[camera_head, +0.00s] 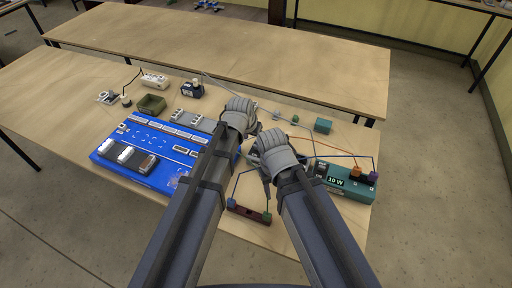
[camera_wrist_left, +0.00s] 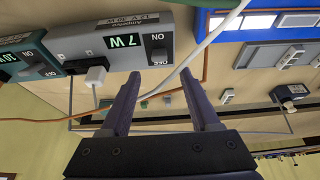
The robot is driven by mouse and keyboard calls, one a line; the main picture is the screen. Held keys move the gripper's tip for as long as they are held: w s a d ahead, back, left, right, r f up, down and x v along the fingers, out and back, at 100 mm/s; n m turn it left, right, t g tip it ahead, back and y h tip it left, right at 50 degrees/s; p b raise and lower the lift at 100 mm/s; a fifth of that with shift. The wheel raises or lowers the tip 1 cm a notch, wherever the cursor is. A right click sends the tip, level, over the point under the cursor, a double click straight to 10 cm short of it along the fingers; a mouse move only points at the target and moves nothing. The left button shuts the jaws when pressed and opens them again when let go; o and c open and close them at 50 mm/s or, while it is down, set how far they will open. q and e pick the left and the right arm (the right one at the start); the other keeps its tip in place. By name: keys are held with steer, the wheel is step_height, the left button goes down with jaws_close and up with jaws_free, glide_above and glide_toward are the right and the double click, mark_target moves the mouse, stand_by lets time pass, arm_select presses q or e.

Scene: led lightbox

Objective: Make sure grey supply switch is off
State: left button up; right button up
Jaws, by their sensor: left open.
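The grey supply (camera_wrist_left: 85,42) is in the upper left of the left wrist view, inverted, with a display reading 7 W. Its dark switch (camera_wrist_left: 159,56) sits between the ON and OFF labels; I cannot tell which way it is set. In the head view my arms hide the grey supply. My left gripper (camera_wrist_left: 160,80) is open and empty, its fingertips close to the switch in the picture; contact cannot be seen. My right gripper's wrist (camera_head: 276,152) shows in the head view, beside the left one, but its fingers are not clear.
A teal supply (camera_head: 348,184) reading 10 W stands to the right, with plugs and cables. A blue board (camera_head: 176,182) lies to the left. A dark red block (camera_head: 248,213) is in front. A green bin (camera_head: 152,104) and small parts sit farther back. A white cable crosses the left wrist view.

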arm_select(q)
steer(key=b+x, duration=0.6)
steer(key=x, duration=0.1)
steer(key=shift+f+b, duration=0.25)
steer(key=shift+b, duration=0.05)
arm_select(e)
step_height(320, 180, down, 7)
steer(key=shift+r, duration=0.1)
arm_select(q)
steer(key=shift+c, duration=0.3)
jaws_close()
